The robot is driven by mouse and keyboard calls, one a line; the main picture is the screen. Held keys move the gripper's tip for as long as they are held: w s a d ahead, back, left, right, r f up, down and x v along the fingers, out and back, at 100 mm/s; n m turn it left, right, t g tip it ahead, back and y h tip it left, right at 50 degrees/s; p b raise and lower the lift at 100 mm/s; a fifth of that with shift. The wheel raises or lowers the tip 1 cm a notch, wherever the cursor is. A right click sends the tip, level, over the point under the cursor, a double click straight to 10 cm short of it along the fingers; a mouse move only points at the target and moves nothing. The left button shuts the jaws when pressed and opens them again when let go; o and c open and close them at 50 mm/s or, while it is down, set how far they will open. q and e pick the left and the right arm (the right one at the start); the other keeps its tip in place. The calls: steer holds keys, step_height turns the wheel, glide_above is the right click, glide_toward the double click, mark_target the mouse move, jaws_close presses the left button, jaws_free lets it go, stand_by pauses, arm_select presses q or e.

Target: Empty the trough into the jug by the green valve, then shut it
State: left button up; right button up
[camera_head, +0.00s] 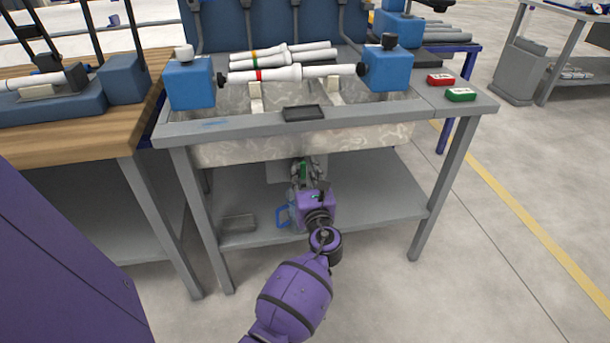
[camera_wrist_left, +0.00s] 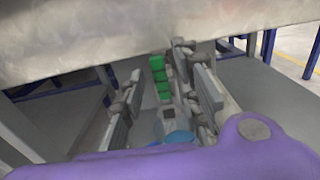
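The grey mottled trough (camera_head: 365,138) hangs under the workbench top. The green valve (camera_head: 303,171) is below its middle and partly covered by my left gripper (camera_head: 305,172). In the left wrist view, my left gripper (camera_wrist_left: 160,80) is open, with its fingers apart on either side of the green valve handle (camera_wrist_left: 158,78). I cannot tell whether they touch it. The blue handle of the jug (camera_head: 282,215) shows left of my gripper over the lower shelf; the jug's body is mostly hidden. A blue patch (camera_wrist_left: 178,137) low between the fingers may be the jug. My right gripper is not in view.
White pipes (camera_head: 290,73) lie above the trough between blue blocks (camera_head: 190,83). Red (camera_head: 440,79) and green (camera_head: 461,94) pieces lie on the bench's right side. Bench legs stand on both sides.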

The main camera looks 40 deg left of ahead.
arm_select(q)
jaws_close()
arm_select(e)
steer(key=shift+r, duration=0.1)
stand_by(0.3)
